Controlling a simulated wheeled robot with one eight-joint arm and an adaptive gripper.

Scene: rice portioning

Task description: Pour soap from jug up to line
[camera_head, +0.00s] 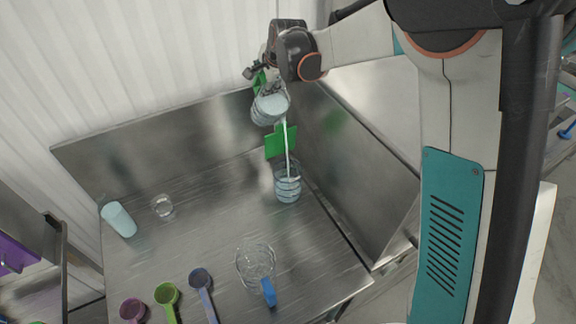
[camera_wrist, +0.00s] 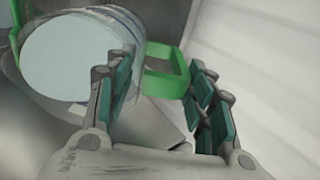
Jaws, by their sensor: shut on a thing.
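My gripper (camera_head: 258,76) is shut on the green handle of a clear jug (camera_head: 268,109), raised and tilted over the back of the steel table. The wrist view shows the jug's round pale-blue soap surface (camera_wrist: 68,56) and its green handle (camera_wrist: 166,84) between my fingers (camera_wrist: 165,70). A thin pale stream (camera_head: 288,150) falls from the jug into a clear ribbed container (camera_head: 288,192) standing below. Pale-blue soap shows in this container. A fill line cannot be made out at this size.
A green flat piece (camera_head: 276,143) shows just behind the stream. A clear measuring jug with a blue handle (camera_head: 256,262) stands at the front. Pink, green and blue scoops (camera_head: 167,294) lie front left. A pale cup (camera_head: 119,220) and a small glass (camera_head: 162,206) stand left. The table's middle is clear.

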